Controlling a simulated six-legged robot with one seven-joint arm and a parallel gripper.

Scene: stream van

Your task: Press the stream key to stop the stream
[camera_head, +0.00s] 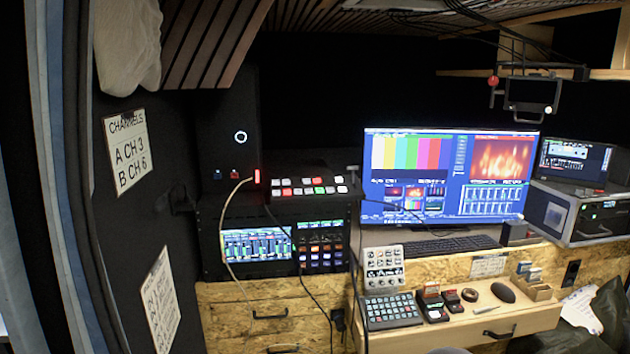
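No key can be read as the stream key at this size. A switcher panel (308,187) with rows of white, red and green lit buttons sits on top of the dark rack at centre left. Below it, a key pad (321,246) shows a grid of orange, purple and green lit keys. A grey keypad with blue-grey keys (391,311) lies on the wooden desk, with a pale panel of knobs (383,267) standing behind it. The large monitor (448,175) shows colour bars, an orange picture and audio meters. My gripper does not show in this view.
Loose cables hang before the rack and drawers (264,315). A small device (530,98) hangs overhead at right. Paper signs (127,150) hang left.

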